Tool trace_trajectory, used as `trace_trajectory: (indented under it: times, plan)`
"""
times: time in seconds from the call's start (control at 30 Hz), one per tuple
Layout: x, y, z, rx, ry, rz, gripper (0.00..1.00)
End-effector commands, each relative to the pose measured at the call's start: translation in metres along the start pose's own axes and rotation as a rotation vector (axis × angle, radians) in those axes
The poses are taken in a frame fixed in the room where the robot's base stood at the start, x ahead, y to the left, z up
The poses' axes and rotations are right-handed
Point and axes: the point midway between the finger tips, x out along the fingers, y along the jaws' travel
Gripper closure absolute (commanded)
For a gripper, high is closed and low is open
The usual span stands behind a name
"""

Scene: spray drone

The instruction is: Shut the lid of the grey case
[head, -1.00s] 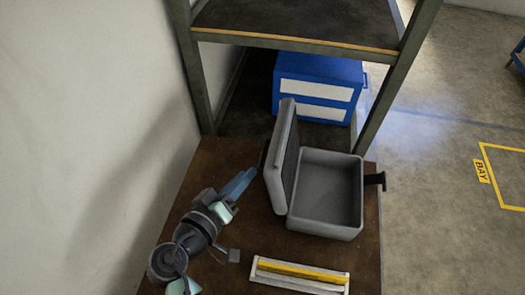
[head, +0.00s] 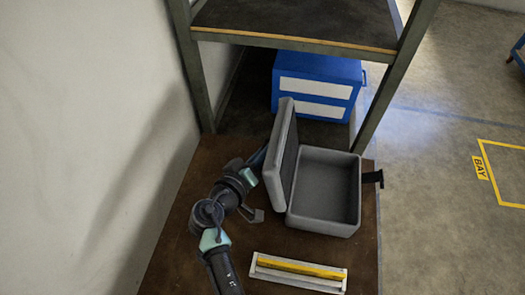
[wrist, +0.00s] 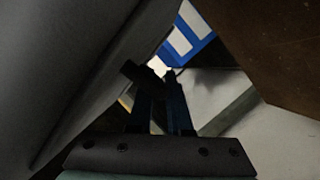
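The grey case (head: 324,222) stands on the brown table with its hollow inside facing up, empty as far as I can see. Its lid (head: 281,150) is open, standing up on the left side and leaning slightly. My gripper (head: 258,157) is behind the lid, on its outer left side, partly hidden by it. In the wrist view, my gripper (wrist: 160,78) has its two dark fingers close together and looks shut and empty. The lid's grey outer face (wrist: 60,60) fills the left there. I cannot tell whether the fingers touch it.
A white tray with a yellow bar (head: 300,270) lies in front of the case. A blue box with white panels (head: 318,85) stands behind, under the shelf (head: 300,22). The rack posts and a pale wall (head: 80,130) bound the left and back. Open floor lies right.

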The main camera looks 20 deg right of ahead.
Motion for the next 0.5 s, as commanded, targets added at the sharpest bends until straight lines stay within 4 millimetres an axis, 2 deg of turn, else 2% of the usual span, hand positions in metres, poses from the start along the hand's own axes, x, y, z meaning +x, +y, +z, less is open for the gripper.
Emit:
trace_trajectory:
  times: [0.03, 0.07, 0.5]
  plan:
    - [-0.0002, 0.0, 0.0, 0.0, 0.0, 0.0, 0.94]
    - [-0.0002, -0.0001, 0.0, 0.0, 0.0, 0.0, 1.0]
    - [-0.0005, -0.0001, 0.0, 0.0, 0.0, 0.0, 1.0]
